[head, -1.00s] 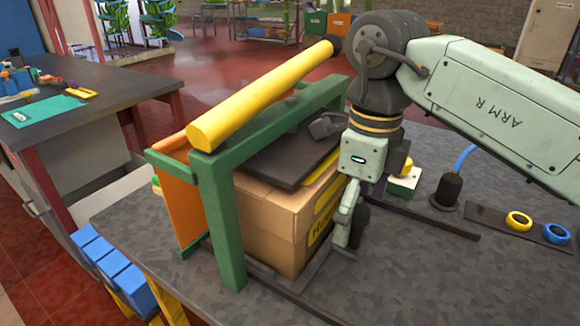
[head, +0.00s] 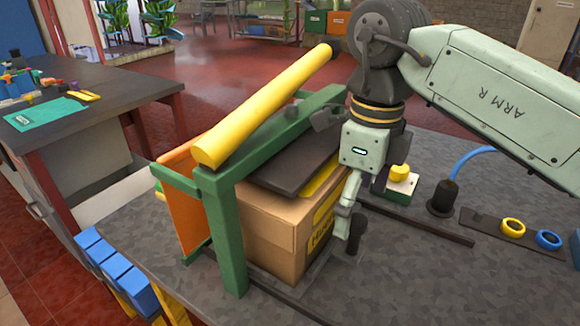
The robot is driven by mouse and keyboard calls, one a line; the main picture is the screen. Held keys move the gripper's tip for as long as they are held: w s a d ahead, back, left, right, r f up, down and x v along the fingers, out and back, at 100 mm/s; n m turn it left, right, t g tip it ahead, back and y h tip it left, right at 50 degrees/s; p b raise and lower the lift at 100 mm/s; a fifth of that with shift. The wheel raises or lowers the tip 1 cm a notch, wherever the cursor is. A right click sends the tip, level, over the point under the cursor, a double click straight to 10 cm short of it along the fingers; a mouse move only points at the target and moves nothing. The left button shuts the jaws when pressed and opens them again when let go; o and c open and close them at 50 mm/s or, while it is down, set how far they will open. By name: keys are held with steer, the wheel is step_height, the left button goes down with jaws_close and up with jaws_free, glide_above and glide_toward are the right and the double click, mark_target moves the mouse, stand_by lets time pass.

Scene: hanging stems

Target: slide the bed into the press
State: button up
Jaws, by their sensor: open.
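The press is a green frame (head: 229,240) with a long yellow roller-like bar (head: 262,105) along its top and an orange panel (head: 182,205) at its left. A cardboard box (head: 277,232) with a yellow label stands partly within the frame. A dark slab (head: 290,172) lies over the box's top. A grey plate (head: 322,266), seemingly the bed, shows under the box; most of it is hidden. My gripper (head: 352,215) is open and points down at the box's right side. I cannot tell whether it touches the box.
Dark rails (head: 418,222) lie on the grey table (head: 400,285). A yellow button box (head: 399,183), a black post with a blue cable (head: 443,198) and yellow and blue rings (head: 513,228) stand to the right. Blue blocks (head: 110,265) are at the near left.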

step_height(320, 180, up, 5)
steer(key=p, duration=0.3)
steer(key=shift+r, duration=0.1)
stand_by(0.3)
